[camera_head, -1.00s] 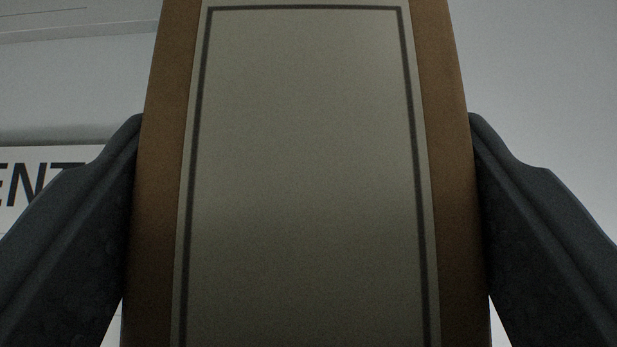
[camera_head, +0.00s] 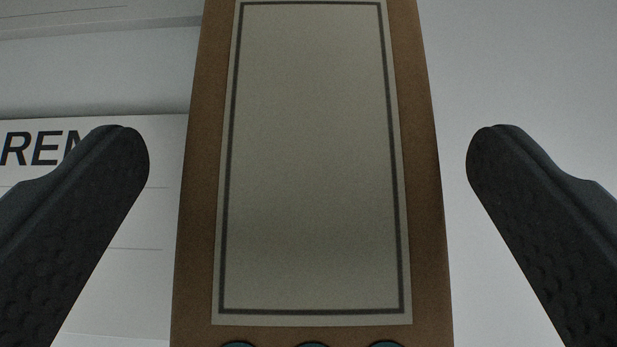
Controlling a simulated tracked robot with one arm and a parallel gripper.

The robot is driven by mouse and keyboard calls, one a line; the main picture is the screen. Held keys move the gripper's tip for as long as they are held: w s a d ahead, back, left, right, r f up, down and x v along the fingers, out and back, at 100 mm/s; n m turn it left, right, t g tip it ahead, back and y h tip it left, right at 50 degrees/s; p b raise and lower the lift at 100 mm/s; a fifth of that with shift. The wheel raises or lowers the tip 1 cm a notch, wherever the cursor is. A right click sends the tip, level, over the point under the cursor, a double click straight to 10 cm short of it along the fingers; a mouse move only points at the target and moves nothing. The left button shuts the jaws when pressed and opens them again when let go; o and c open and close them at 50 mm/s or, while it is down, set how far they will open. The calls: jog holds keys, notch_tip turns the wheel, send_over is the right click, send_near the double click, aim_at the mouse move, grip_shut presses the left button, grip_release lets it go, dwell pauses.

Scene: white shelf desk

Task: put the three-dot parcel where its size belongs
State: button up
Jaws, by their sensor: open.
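The brown parcel (camera_head: 198,220) fills the middle of the view. Its near face bears a pale blank label (camera_head: 312,150) with a dark border. Below the label, the tops of three teal dots (camera_head: 312,344) show at the lower edge of the picture. My gripper (camera_head: 308,150) is open, with one dark finger on each side of the parcel. A gap shows between each finger and the parcel's sides. The parcel's top and bottom ends are outside the picture.
A white sign or sheet (camera_head: 120,215) with dark letters, partly reading "REN", is behind at the left, partly hidden by the left finger and the parcel. A pale ledge (camera_head: 100,30) runs above it. Plain pale surface (camera_head: 530,80) lies at the right.

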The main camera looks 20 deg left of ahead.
jog(key=p+v, duration=0.1)
jog(key=v, duration=0.8)
jog(key=shift+p, duration=0.4)
